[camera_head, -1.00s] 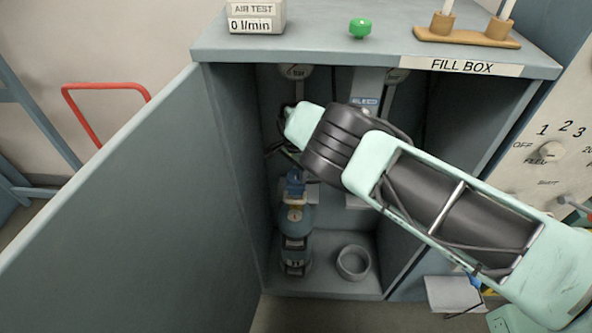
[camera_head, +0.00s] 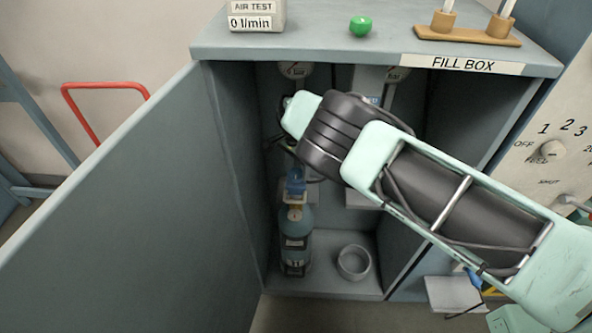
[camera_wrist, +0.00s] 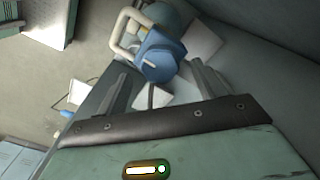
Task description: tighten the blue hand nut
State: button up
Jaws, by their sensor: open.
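The blue hand nut (camera_head: 296,182) sits on top of a blue-grey cylinder (camera_head: 295,240) standing upright inside the fill box. In the wrist view, the nut (camera_wrist: 160,58) is a faceted blue knob with a pale curved handle or pipe (camera_wrist: 126,30) beside it. My gripper (camera_wrist: 160,72) is open, with one finger on each side of the picture below the nut. The nut shows just beyond the gap between the fingertips, and I see no clear contact. In the head view my wrist is above the nut, and the fingers are hidden or too dark to make out.
The fill box door (camera_head: 110,190) stands open at the left. A round grey dish (camera_head: 353,262) lies on the box floor, right of the cylinder. Gauges (camera_head: 295,69) and hoses are at the back. A green knob (camera_head: 361,26) lies on top.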

aim_at(296, 173)
jog(key=shift+r+b, duration=0.5)
jog(key=shift+r, duration=2.2)
jog(key=shift+s, duration=0.1)
